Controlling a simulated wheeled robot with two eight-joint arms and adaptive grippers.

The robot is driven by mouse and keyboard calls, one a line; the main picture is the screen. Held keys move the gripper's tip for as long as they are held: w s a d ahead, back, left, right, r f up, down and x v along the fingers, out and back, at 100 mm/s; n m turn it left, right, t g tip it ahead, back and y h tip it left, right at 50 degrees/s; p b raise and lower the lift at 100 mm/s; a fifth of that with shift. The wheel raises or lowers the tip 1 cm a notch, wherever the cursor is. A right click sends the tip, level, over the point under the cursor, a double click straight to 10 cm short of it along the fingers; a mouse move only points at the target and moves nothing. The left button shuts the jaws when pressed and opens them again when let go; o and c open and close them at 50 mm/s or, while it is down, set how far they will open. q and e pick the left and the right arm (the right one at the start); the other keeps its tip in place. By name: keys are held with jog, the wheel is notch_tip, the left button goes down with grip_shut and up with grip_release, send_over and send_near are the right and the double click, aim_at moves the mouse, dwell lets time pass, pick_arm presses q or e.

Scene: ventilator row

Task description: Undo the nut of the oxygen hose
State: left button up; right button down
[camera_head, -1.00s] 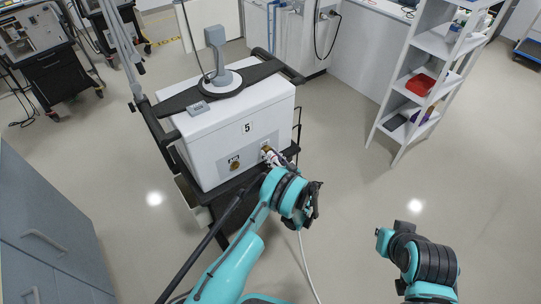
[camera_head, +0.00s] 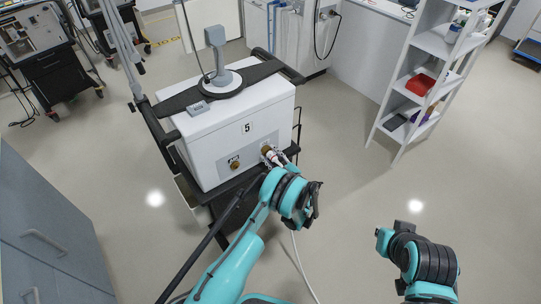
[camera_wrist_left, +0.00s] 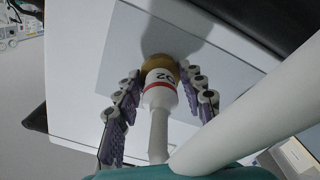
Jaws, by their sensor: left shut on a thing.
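The oxygen hose end, a white connector marked O2 with a red band (camera_wrist_left: 160,92), sits against a round brass fitting (camera_wrist_left: 158,66) on the white machine numbered 5 (camera_head: 247,128). My left gripper (camera_wrist_left: 164,98) has its purple-padded fingers on both sides of this connector and is shut on it. In the head view my left gripper (camera_head: 272,155) is at the right part of the machine's front panel, partly hidden by my wrist. The pale hose (camera_head: 298,255) hangs below my wrist toward the floor.
A second brass port (camera_head: 235,164) is on the same panel, to the left. The machine stands on a black cart with a dark handle rail (camera_head: 160,130). A white shelf (camera_head: 425,80) stands at right. Grey cabinets (camera_head: 45,235) are at left. Floor at right is clear.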

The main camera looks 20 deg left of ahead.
pick_arm(q)
jog(key=n, duration=0.3)
jog(key=shift+n, duration=2.3)
jog(key=o, duration=1.2)
jog(key=shift+c, duration=0.2)
jog(key=shift+d, duration=0.1)
jog(key=v, duration=1.2)
jog(key=shift+w, duration=0.1)
